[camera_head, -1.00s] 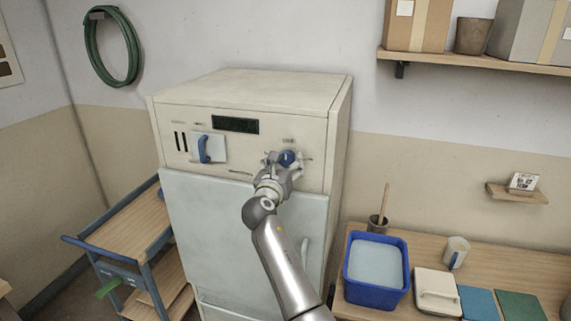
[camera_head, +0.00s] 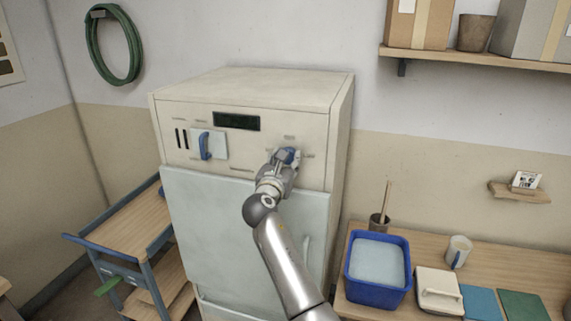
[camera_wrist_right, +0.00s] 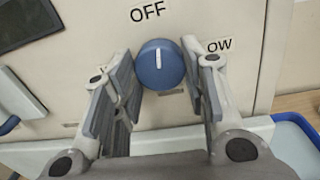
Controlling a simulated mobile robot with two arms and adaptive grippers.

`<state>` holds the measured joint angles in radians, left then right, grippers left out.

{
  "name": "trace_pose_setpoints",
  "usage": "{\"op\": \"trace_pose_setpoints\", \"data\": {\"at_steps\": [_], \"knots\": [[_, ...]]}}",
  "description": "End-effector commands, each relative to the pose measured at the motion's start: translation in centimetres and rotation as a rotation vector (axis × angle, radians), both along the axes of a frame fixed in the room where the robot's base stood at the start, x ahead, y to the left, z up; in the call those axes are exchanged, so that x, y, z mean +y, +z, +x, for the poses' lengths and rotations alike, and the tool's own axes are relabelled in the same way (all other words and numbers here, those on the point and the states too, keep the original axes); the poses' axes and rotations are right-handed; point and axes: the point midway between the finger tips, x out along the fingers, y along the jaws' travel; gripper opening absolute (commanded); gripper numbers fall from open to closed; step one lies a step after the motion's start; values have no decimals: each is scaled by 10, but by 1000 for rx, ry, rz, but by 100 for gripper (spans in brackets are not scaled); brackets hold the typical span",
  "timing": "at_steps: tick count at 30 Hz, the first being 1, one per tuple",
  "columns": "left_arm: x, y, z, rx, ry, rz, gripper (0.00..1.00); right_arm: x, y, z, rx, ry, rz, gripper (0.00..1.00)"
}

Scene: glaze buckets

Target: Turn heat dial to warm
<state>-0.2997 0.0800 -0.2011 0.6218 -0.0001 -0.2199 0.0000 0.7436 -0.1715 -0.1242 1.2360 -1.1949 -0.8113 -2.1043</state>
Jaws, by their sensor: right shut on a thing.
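The heat dial (camera_head: 289,155) is a round blue knob on the upper right of the cream cabinet's front panel (camera_head: 235,170). In the right wrist view the dial (camera_wrist_right: 160,68) has a white mark pointing up toward the "OFF" label. A partly hidden label ending in "OW" is to its right. My right gripper (camera_head: 285,158) is shut on the dial, with a finger on each side of it in the right wrist view (camera_wrist_right: 161,72). Any "warm" label cannot be made out. My left gripper is not in view.
A blue handle (camera_head: 205,146) and a dark display (camera_head: 237,121) are on the panel left of the dial. A blue bucket (camera_head: 351,287) stands on the wooden table at right. A cart (camera_head: 126,228) is left of the cabinet. A shelf (camera_head: 480,61) hangs upper right.

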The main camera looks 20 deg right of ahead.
Motion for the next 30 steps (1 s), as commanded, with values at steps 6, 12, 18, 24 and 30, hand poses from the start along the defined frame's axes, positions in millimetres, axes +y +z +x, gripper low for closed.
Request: {"op": "trace_pose_setpoints", "data": {"at_steps": [6,12,18,24,30], "knots": [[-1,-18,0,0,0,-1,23,-1,-4,0,-115,0,167,16],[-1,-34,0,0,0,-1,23,-1,-5,0,-221,-1,326,16],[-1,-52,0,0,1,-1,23,0,-6,1,-328,0,484,16],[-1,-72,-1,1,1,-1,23,0,-6,1,-433,0,641,16],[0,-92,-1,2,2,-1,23,1,-6,1,-539,0,799,16]]}}
